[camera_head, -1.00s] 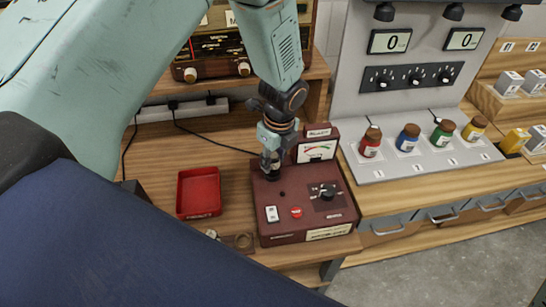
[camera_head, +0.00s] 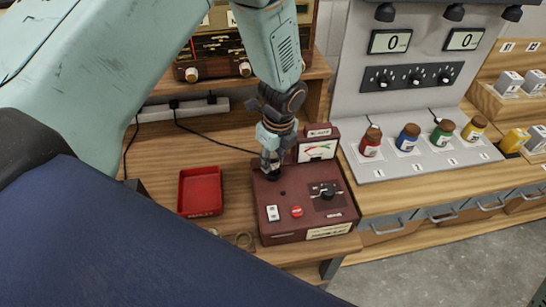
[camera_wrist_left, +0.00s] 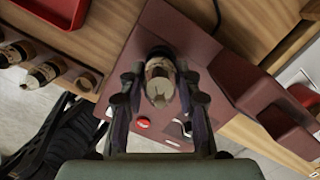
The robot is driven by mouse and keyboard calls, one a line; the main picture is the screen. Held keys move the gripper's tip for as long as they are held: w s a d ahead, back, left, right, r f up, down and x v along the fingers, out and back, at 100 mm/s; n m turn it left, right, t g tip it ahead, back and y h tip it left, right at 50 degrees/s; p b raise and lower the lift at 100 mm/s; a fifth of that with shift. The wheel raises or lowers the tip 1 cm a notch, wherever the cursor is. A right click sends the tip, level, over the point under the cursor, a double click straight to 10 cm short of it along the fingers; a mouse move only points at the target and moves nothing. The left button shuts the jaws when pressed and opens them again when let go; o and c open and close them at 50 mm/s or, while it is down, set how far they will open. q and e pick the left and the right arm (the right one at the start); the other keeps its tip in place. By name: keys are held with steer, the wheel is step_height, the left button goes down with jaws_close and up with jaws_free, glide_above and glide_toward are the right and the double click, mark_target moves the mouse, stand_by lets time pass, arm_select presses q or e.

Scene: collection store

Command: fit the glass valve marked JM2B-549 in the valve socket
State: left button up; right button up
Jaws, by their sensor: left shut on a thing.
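My left gripper (camera_head: 270,166) is shut on a glass valve (camera_wrist_left: 160,82), with the valve between its two fingers in the wrist view. The gripper points down at the back left of a maroon tester box (camera_head: 284,230). A dark round socket (camera_wrist_left: 161,51) shows just behind the valve in the wrist view. The fingers hide the valve's lower end in the head view, so I cannot tell whether it is seated. No marking on the valve is readable. My right gripper is not in view.
A red tray (camera_head: 200,191) lies left of the tester. The tester has a meter (camera_head: 317,151) standing at its back right. Coloured bottles (camera_head: 371,141) stand on a grey panel at right. A black cable runs behind the tester.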

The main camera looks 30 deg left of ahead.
mark_target(277, 160)
arm_select(q)
steer(key=shift+f+b, duration=0.3)
steer(key=shift+f, duration=0.3)
steer(key=o, duration=0.8)
step_height(277, 160, up, 3)
steer(key=p, duration=0.3)
steer(key=shift+d+r, duration=0.15)
steer(key=shift+s+d+r, duration=0.1)
steer(key=shift+d+r, duration=0.05)
steer(key=shift+r, duration=1.15)
steer(key=shift+s+d+r, duration=0.1)
steer(key=shift+d+r, duration=0.1)
steer(key=shift+r, duration=1.05)
steer(key=shift+s+d+r, duration=0.1)
steer(key=shift+d+r, duration=0.05)
steer(key=shift+r, duration=1.15)
steer(key=shift+w, duration=0.1)
